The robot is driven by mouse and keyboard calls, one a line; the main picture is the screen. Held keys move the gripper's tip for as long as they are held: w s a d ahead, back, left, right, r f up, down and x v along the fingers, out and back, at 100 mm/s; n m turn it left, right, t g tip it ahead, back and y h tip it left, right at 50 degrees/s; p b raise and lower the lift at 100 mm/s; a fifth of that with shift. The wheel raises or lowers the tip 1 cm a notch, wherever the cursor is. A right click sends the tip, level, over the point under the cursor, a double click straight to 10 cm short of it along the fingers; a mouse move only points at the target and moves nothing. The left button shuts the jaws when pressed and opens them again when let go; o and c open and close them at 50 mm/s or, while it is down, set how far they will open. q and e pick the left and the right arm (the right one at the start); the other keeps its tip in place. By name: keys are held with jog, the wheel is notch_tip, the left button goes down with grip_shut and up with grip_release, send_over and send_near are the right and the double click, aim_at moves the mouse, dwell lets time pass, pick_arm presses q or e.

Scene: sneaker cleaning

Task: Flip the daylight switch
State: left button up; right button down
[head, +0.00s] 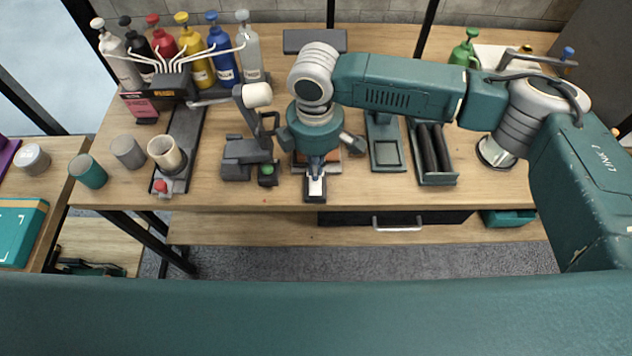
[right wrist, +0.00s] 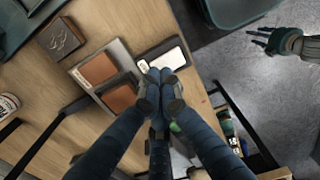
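The daylight switch (head: 315,190) is a white rocker on a dark base at the front edge of the workbench. It also shows in the right wrist view (right wrist: 167,57), just past the fingertips. My right gripper (head: 316,168) points down over the switch's far end, and its fingers are together in the right wrist view (right wrist: 160,82). The fingers cover part of the switch. I cannot tell whether they touch it. My left gripper (right wrist: 272,40) shows at the upper right of the right wrist view, off the bench, empty with its fingers apart.
Brown swatches on a grey holder (right wrist: 98,68) lie close beside the switch. A small box with a green button (head: 267,172) stands to its left, below a lamp-like arm (head: 258,95). Several coloured bottles (head: 190,45) stand at back left.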

jog(key=shift+s+f+b, duration=0.1)
jog(key=shift+f+b, duration=0.3)
jog(key=shift+f, duration=0.85)
dwell(0.7)
jog(key=shift+r, duration=0.1)
jog(key=shift+r+p, duration=0.8)
jog(key=shift+p, duration=0.2)
notch_tip(320, 180, up, 5)
jog(key=p, duration=0.5)
jog(key=shift+r+p, duration=0.2)
jog(key=shift+p, duration=0.2)
jog(key=shift+f, duration=0.1)
